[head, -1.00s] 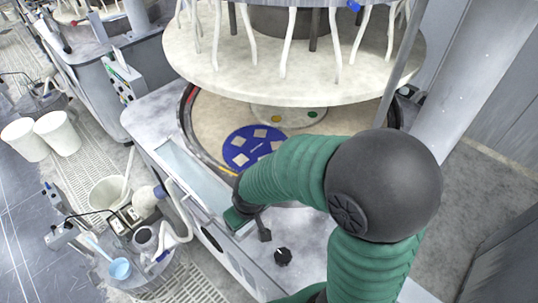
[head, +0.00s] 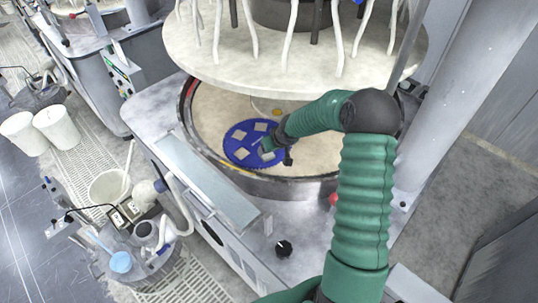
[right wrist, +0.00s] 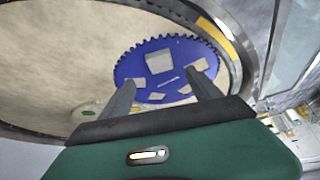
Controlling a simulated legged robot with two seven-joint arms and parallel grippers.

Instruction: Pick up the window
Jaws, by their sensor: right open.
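A blue toothed disc (head: 251,142) lies on the beige platen and holds several pale flat pieces. It also shows in the right wrist view (right wrist: 134,66), where the largest pale piece (right wrist: 159,61) is a square near its middle. I cannot tell which pale piece is the window. My right gripper (head: 272,149) is over the right side of the disc in the head view. In the right wrist view, its two fingers (right wrist: 162,82) are spread apart with nothing held between them, and the disc shows between and beyond them. My left gripper is not in view.
The platen (head: 308,158) sits in a round basin with a raised rim. A large upper plate (head: 300,72) with hanging white tubes is above its back. A grey post stands at the right. White buckets (head: 107,186) and bottles stand at the left.

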